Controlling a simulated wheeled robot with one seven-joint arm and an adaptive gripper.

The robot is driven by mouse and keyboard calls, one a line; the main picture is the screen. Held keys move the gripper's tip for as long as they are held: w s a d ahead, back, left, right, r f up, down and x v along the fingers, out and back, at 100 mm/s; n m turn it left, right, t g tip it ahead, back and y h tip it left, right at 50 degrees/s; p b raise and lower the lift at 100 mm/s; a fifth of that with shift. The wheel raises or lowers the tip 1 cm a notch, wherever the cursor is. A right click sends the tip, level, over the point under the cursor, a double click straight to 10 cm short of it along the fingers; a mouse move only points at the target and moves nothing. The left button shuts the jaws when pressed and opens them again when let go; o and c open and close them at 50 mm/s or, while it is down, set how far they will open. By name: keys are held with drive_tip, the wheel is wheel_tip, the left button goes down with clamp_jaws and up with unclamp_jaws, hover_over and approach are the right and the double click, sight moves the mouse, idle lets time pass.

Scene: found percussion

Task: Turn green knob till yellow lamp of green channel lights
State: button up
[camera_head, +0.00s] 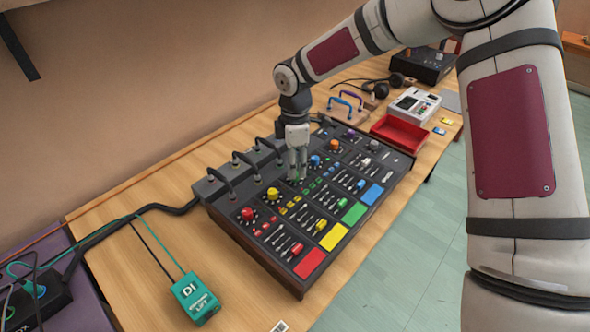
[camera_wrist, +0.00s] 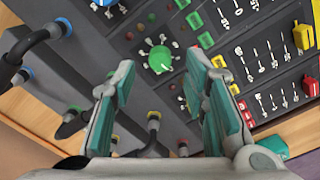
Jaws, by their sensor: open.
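The mixer (camera_head: 262,243) is a dark panel with coloured channels on the wooden table. The green knob (camera_wrist: 160,58) shows in the wrist view as a round green cap with pale marks around it. My gripper (camera_wrist: 164,82) is open, pointing down, with its two teal-padded fingers on either side below the knob in the picture; I cannot tell whether they touch it. In the head view my gripper (camera_head: 298,174) stands over the green channel and largely hides the knob. The green channel's green pad (camera_head: 354,212) is visible. Small dim lamps lie near the knob; I see no clearly lit yellow one.
The yellow knob (camera_head: 272,194) and blue knob (camera_head: 315,160) flank the green channel. Cable plugs (camera_head: 228,190) rise along the mixer's back edge. A red tray (camera_head: 400,133) and a teal DI box (camera_head: 195,298) sit on the table.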

drive_tip(key=shift+f, duration=1.55)
clamp_jaws()
drive_tip(key=m+b, duration=0.1)
drive_tip(key=m, duration=0.4)
drive_tip(key=shift+m, duration=0.3)
drive_tip(key=m+b, duration=0.1)
drive_tip(key=m, duration=0.5)
